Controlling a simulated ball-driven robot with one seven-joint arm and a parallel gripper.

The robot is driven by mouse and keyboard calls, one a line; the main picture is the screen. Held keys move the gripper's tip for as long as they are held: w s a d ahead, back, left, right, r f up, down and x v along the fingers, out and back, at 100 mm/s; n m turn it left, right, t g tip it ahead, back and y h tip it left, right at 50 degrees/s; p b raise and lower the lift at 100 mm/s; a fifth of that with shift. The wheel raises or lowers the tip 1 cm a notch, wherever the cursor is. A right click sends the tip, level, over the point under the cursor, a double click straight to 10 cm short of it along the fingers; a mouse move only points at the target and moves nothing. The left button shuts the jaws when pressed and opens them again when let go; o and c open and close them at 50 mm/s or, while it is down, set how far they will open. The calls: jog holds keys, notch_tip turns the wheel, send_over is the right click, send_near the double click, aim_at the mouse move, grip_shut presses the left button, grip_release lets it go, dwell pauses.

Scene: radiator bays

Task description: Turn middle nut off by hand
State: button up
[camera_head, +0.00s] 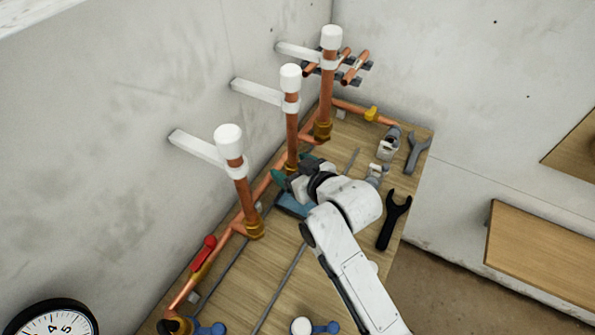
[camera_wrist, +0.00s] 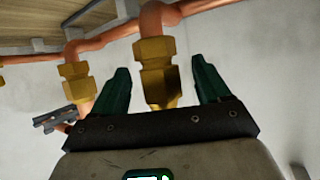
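Three upright copper pipes with white caps rise from brass nuts along the wall side of a wooden bench. The middle nut (camera_head: 292,164) sits at the foot of the middle pipe (camera_head: 292,130), partly hidden by my gripper (camera_head: 283,178). In the wrist view, a brass nut (camera_wrist: 157,72) stands between the two green fingers of my gripper (camera_wrist: 161,75). The fingers are open, with a visible gap on each side of the nut. The far nut (camera_head: 322,130) also shows at left in the wrist view (camera_wrist: 77,82). The near nut (camera_head: 254,228) is clear of my arm.
White wall brackets (camera_head: 258,92) hold the pipes. A horizontal copper pipe (camera_head: 272,181) runs along the bench. A black wrench (camera_head: 394,218), a grey wrench (camera_head: 417,152), a red-handled valve (camera_head: 204,252) and a blue item (camera_head: 293,205) lie around my arm.

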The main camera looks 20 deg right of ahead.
jog(key=c, duration=0.8)
